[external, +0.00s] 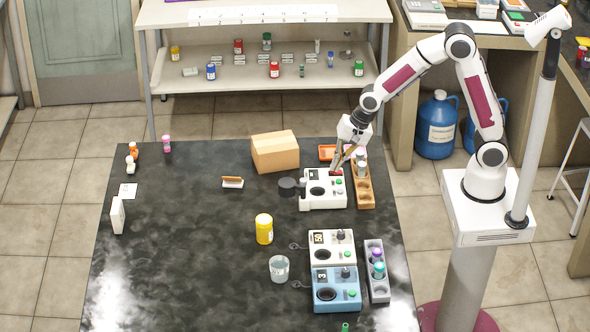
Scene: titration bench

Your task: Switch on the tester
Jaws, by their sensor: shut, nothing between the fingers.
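A white tester-like device (322,200) stands on the black table, with a dark round well, a small display, a green button and something red near its back right corner. A black round cap-like part (287,187) is beside its left side. My gripper (336,170) points down at the back right of this device, its fingers shut and empty. The fingertips are at or just above the red spot; I cannot tell whether they touch it. A second white device (331,262) and a blue device (325,299) stand nearer the front, each with a dark well and a green button.
A wooden rack (365,201) stands close to the right of the white device, and an orange tray (327,152) lies behind it. A cardboard box (275,151), a yellow jar (264,229), a beaker (279,268) and a grey vial rack (380,292) stand around.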

